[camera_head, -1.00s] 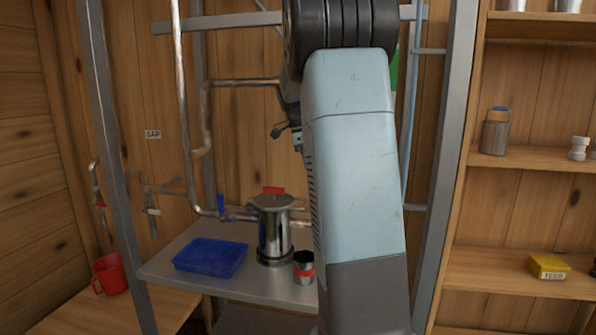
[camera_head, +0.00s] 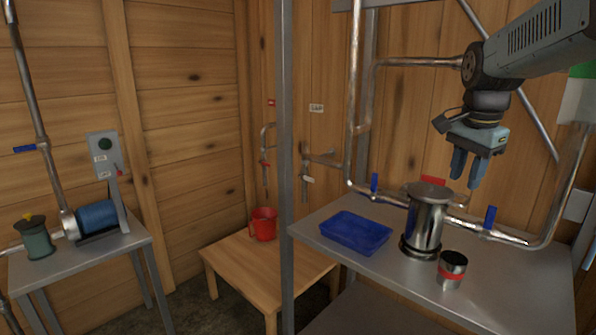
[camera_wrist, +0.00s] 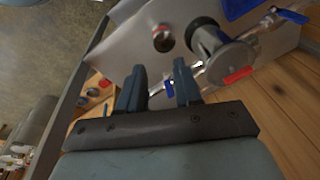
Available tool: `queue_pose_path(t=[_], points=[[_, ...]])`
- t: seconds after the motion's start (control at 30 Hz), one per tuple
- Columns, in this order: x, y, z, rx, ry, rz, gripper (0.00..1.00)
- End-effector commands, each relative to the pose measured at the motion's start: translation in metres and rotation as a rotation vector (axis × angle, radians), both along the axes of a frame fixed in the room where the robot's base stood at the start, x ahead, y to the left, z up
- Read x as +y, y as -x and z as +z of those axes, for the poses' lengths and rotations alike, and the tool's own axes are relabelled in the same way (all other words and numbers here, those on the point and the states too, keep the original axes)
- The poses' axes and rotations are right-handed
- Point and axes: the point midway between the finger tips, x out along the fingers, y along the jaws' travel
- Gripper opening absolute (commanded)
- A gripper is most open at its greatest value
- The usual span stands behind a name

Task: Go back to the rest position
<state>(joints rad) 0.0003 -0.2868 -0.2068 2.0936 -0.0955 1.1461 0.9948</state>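My gripper (camera_head: 467,172) points downward above the metal table (camera_head: 512,268), to the right of and higher than the tall steel pot (camera_head: 428,226) with its red-handled lid. Its two dark fingers are apart with nothing between them, in the head view and in the wrist view (camera_wrist: 158,88). The wrist view shows the pot (camera_wrist: 222,50) and the small cup (camera_wrist: 163,38) beyond the fingers, not touching them. My arm reaches in from the upper right of the head view.
A blue tray (camera_head: 355,233) and a red-banded metal cup (camera_head: 452,270) stand on the metal table. Pipes with blue valve handles (camera_head: 490,217) run behind the pot. A red mug (camera_head: 263,224) sits on a low wooden table (camera_head: 262,268). A motor bench (camera_head: 84,256) stands at left.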

Motion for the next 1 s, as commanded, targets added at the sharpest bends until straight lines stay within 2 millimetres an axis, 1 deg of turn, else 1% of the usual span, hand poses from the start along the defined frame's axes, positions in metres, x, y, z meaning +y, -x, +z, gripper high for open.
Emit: queue_pose_path(t=[0.03, 0.3, 0.5, 0.6, 0.7, 0.8, 1.0], points=[[0.010, 0.013, 0.000, -0.022, 0.008, 0.084, 0.34], [0.058, 0.068, -0.013, -0.131, 0.101, 0.552, 0.34], [0.086, 0.107, -0.029, -0.200, 0.211, 0.868, 0.34], [0.096, 0.121, -0.037, -0.222, 0.262, 0.986, 0.34], [0.102, 0.130, -0.044, -0.234, 0.300, 1.067, 0.34], [0.105, 0.134, -0.047, -0.242, 0.322, 1.109, 0.34], [0.106, 0.136, -0.048, -0.242, 0.327, 1.123, 0.34]])
